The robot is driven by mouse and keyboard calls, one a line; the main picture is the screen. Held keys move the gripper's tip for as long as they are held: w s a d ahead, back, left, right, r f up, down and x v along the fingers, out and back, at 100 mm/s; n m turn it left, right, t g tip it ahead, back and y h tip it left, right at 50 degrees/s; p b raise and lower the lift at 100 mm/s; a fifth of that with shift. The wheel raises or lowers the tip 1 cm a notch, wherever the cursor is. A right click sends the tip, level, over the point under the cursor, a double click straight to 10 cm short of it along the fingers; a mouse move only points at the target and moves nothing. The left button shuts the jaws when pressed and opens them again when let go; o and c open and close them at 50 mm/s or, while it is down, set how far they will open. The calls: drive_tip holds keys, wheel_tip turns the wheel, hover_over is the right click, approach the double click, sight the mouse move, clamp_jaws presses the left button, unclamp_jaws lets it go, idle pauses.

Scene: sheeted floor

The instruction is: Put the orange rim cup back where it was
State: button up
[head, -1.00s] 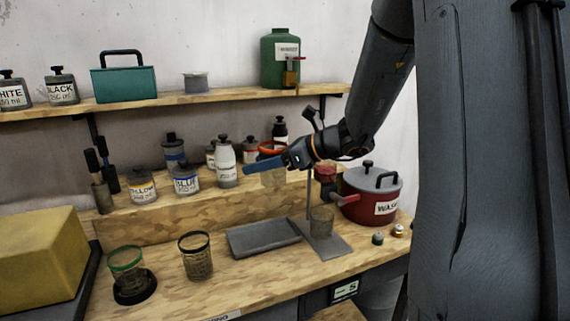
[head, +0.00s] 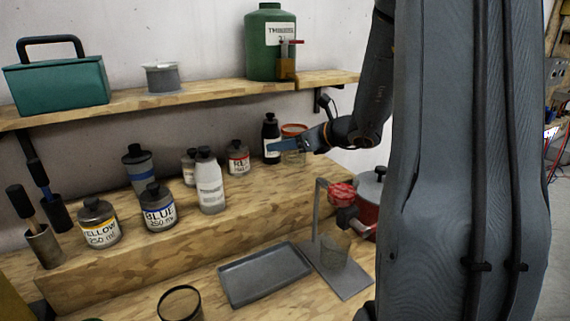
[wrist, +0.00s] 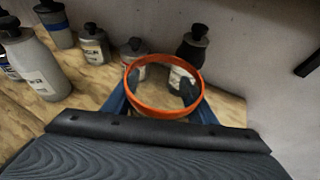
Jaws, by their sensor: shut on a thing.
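The orange rim cup (head: 294,129) is a clear cup with an orange rim, upright between the blue fingers of my gripper (head: 288,147). It is just right of the black bottle (head: 270,138), over the back right part of the raised wooden step (head: 235,212). In the wrist view the orange rim (wrist: 134,101) lies between the two fingers of my gripper (wrist: 162,103), which are shut on the cup. The cup's base is hard to see, so I cannot tell whether it touches the step.
The red-label bottle (head: 237,160) and white bottle (head: 210,183) stand left of the cup. A shelf (head: 180,96) runs above. A grey tray (head: 264,274), a stand (head: 330,262) and a red pot (head: 366,212) are lower on the bench. The step's front right is clear.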

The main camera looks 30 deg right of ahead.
sight(302, 159)
drive_tip(key=shift+a+f, duration=0.2)
drive_tip(key=shift+f, duration=0.45)
drive_tip(key=shift+a+f, duration=0.15)
drive_tip(key=shift+f, duration=0.45)
drive_tip(key=shift+f+p, duration=0.55)
drive_tip(key=shift+f, duration=1.15)
drive_tip(key=shift+d+f, duration=0.1)
drive_tip(key=shift+f, duration=0.05)
drive_tip(key=o, duration=1)
drive_tip(key=shift+o, duration=0.5)
drive_tip(key=shift+r, duration=0.2)
drive_tip(key=b+v, duration=0.3)
drive_tip(key=v, duration=0.8)
drive_tip(key=shift+d+f, duration=0.1)
drive_tip(key=shift+d, duration=0.05)
drive_tip(key=shift+s+d, duration=0.1)
drive_tip(key=shift+s, duration=0.3)
